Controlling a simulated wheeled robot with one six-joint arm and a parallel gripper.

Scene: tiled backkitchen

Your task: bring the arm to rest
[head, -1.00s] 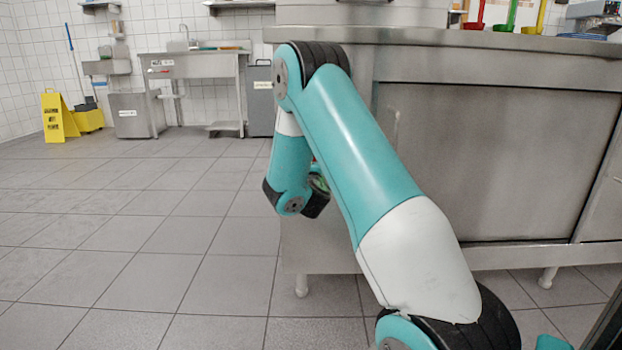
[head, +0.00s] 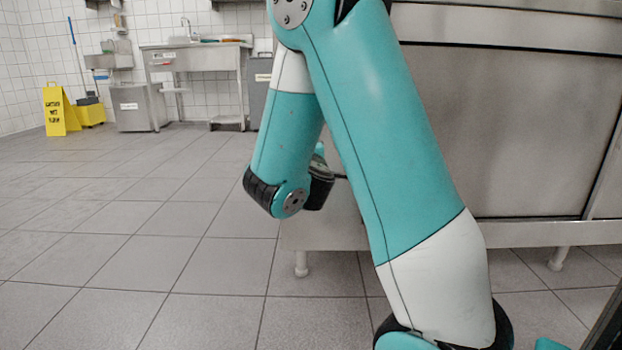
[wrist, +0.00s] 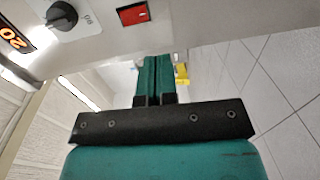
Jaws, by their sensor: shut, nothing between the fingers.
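My gripper (wrist: 155,82) shows in the wrist view with its two teal fingers pressed together, shut and empty. In the head view my arm is folded, with the upper link rising from the lower right and the forearm hanging down to a dark wrist joint. The fingers are hidden there behind my own arm.
A steel cabinet (head: 510,130) stands close behind my arm. The wrist view shows a metal panel with a black knob (wrist: 62,16) and a red switch (wrist: 133,14) near the fingers. A yellow sign (head: 55,110) and a sink table (head: 195,60) are far left. The tiled floor at left is clear.

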